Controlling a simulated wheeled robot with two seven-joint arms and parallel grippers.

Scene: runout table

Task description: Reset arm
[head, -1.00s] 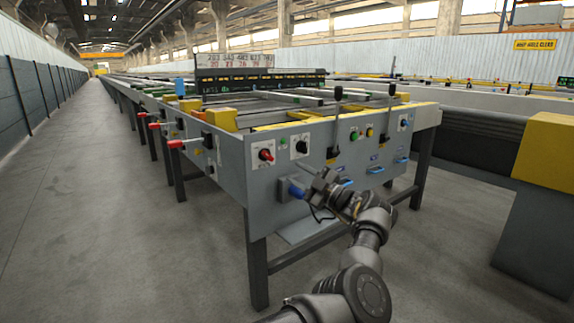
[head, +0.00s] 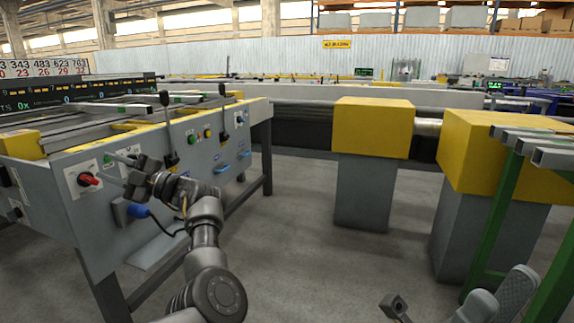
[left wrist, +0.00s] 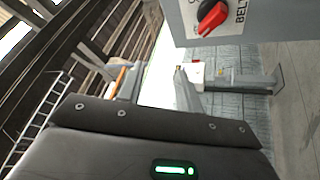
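My left gripper (head: 136,174) is at the left in the head view, in front of the grey control panel (head: 100,240) of the runout table. It overlaps the panel between the red rotary switch (head: 88,180) and a black lever (head: 168,135). I see nothing clearly held in it, and its finger gap is too small to read. The left wrist view shows its dark housing with a green light, the fingers hidden, and a red switch (left wrist: 212,16) marked BELT above. My right gripper (head: 395,307) is a small dark shape at the bottom edge, over the floor; its fingers are unclear.
A blue plug (head: 138,211) with a cable sits on the panel below my left gripper. Two yellow-topped grey pedestals (head: 374,185) stand at the right. A green rack (head: 508,205) with metal bars is at the far right. Bare floor (head: 310,260) lies between.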

